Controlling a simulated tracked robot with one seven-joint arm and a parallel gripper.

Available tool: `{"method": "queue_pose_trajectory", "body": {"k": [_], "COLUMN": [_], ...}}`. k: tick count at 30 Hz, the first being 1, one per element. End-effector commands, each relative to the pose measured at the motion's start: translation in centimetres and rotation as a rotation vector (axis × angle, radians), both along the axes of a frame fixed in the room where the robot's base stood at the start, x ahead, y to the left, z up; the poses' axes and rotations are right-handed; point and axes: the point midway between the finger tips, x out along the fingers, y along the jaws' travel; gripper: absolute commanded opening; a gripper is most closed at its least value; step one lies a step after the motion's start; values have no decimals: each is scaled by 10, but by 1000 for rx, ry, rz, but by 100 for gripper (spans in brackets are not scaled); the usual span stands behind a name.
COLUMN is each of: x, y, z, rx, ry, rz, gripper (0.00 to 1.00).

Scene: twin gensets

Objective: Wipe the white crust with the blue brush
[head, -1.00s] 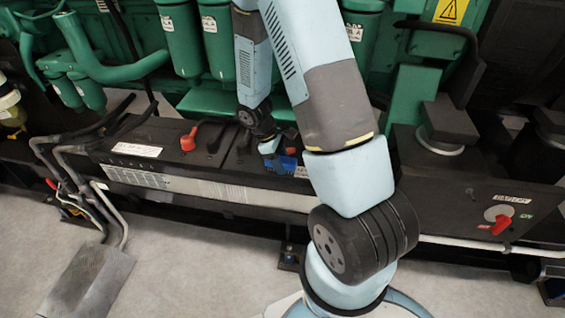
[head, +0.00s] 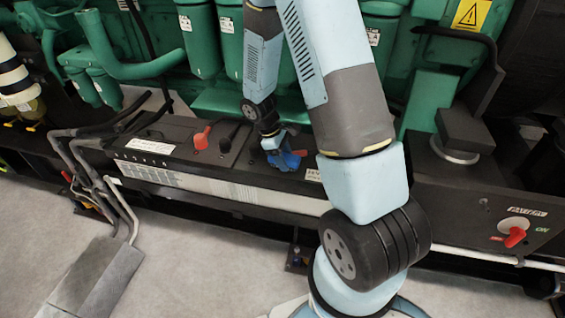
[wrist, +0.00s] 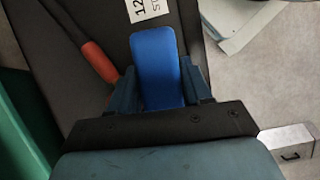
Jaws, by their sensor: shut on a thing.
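My gripper (wrist: 160,88) is shut on the blue brush (wrist: 160,62), whose flat blue body shows between the two fingers in the wrist view. In the head view, my gripper (head: 272,143) and the brush (head: 287,158) are low over the right part of the dark battery box top (head: 180,130). I cannot tell whether the brush touches the box. Its bristles are not visible. I make out no white crust in either view; it may be hidden under the brush or gripper.
A red-capped cable end (wrist: 100,62) lies left of the brush in the wrist view. Another red cap (head: 201,139) and a black one (head: 230,137) stand on the box. Green engine parts (head: 230,98) rise behind. A red switch handle (head: 515,237) is at right.

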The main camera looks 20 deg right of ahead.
Motion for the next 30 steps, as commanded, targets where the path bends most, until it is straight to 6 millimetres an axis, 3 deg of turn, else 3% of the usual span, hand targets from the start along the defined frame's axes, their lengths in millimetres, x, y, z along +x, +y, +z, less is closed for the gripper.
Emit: {"method": "queue_pose_trajectory", "body": {"k": [13,30], "x": [0,0], "y": [0,0], "z": [35,45], "rx": [1,1], "ry": [-2,-1], "rz": [0,-1], "gripper": [16,16]}}
